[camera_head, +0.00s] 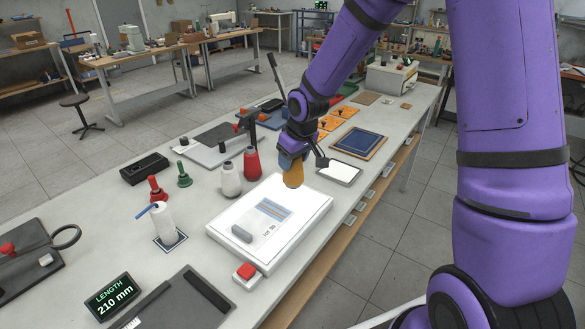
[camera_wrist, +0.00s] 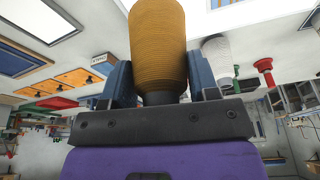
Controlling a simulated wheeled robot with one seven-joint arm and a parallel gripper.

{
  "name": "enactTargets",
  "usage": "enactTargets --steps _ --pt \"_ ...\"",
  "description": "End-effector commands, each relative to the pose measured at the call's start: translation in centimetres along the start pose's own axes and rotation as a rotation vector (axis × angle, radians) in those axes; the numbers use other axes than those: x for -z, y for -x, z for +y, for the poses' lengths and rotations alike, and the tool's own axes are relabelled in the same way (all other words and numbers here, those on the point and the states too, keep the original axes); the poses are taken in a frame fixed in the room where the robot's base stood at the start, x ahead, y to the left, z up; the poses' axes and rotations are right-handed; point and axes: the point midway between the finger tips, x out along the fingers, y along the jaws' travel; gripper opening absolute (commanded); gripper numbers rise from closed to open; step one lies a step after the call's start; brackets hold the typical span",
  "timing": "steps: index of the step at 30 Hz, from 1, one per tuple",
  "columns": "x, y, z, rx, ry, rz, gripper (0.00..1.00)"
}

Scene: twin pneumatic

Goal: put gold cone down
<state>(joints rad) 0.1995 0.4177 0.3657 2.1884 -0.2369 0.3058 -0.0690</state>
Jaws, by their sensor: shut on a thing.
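The gold cone (camera_head: 293,177) is a tapered thread spool, held upright below my gripper (camera_head: 291,158) in the head view. It hangs over the far right part of the white lit panel (camera_head: 232,219); I cannot tell whether its base touches. In the wrist view the cone (camera_wrist: 158,42) fills the upper middle, with the blue fingers of my gripper (camera_wrist: 160,84) on both sides of its narrow end. My gripper is shut on it. A white cone (camera_head: 231,180) and a red cone (camera_head: 252,164) stand beyond the panel, to the left of the gold cone.
A grey block (camera_head: 241,233) and a printed sheet (camera_head: 262,222) lie on the panel. A red button (camera_head: 246,271) sits at its front edge.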

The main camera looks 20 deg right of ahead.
Motion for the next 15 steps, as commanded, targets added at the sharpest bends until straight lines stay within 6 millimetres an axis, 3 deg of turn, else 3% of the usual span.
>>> enactTargets --steps 5,15 --pt "0.5 -0.5 0.3 0.000 0.000 -0.001 0.27" --pt "-0.4 -3.6 0.3 0.000 0.001 -0.001 0.27"
